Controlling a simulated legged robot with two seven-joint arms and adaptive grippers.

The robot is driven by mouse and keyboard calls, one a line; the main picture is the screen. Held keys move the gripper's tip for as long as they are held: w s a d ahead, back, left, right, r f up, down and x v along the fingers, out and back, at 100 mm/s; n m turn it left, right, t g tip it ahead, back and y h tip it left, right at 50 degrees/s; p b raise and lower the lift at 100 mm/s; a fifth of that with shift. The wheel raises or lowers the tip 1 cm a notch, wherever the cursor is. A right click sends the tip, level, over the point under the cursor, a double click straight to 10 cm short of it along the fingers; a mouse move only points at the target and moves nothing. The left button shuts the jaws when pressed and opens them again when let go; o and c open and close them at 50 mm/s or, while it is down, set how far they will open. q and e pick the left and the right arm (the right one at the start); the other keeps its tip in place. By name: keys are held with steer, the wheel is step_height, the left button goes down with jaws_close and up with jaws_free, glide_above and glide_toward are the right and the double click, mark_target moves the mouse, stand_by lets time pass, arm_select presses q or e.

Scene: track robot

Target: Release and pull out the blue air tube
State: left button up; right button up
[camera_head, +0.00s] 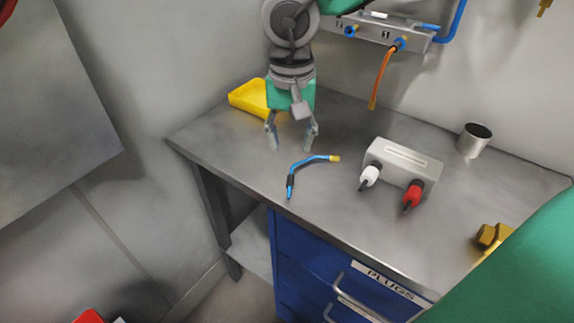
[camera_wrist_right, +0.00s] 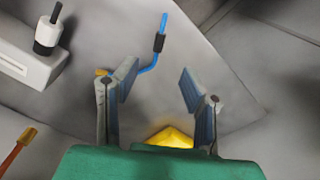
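A short blue air tube (camera_head: 305,164) with a black sleeve and a yellow tip lies bent on the grey table. Part of it shows beyond the fingers in the right wrist view (camera_wrist_right: 165,22). My right gripper (camera_head: 293,143) points down, left of the tube's yellow end and apart from it. In the right wrist view its fingers (camera_wrist_right: 158,90) are spread with nothing between them. A grey manifold (camera_head: 378,34) on the wall has ports marked 1 and 2. An orange tube (camera_head: 381,75) hangs from port 1. Port 2 (camera_head: 351,31) has a blue fitting with no tube visible. My left gripper is not seen.
A yellow tray (camera_head: 248,97) is behind my right gripper. A grey box (camera_head: 408,161) with a white and a red plug, a metal cup (camera_head: 473,141) and a brass-coloured object (camera_head: 490,236) stand to the right. A blue pipe (camera_head: 457,20) runs up from the manifold.

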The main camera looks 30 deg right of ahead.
mark_target(290, 180)
step_height(290, 180, down, 11)
steer(key=shift+w+r+b, duration=0.1)
steer(key=shift+r+b, duration=0.1)
steer(key=shift+b, duration=0.95)
jaws_close()
